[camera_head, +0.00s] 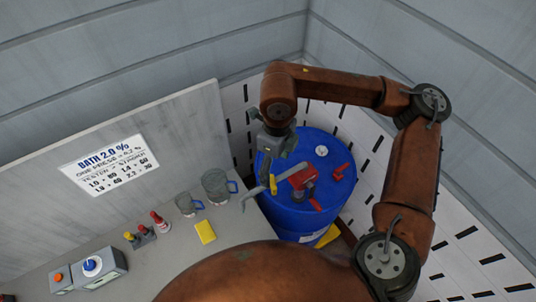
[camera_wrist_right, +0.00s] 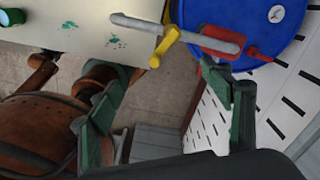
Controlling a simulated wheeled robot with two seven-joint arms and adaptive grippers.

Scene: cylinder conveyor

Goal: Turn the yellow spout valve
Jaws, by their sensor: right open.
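The yellow spout valve (camera_head: 273,184) is a small upright handle on the grey spout (camera_head: 253,193) at the left side of the blue drum (camera_head: 322,180). In the right wrist view the yellow valve (camera_wrist_right: 165,47) stands out from the grey spout (camera_wrist_right: 195,34), above the gap between my fingers. My right gripper (camera_head: 277,160) hangs just above and close to the valve in the head view. My left gripper is not in view.
A red fitting (camera_head: 302,178) joins the spout on the drum top, with a red lever (camera_head: 340,171) beside it. Glass mugs (camera_head: 215,185), a yellow block (camera_head: 205,232) and a control box (camera_head: 90,268) stand on the bench left of the drum. Grey walls enclose the corner.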

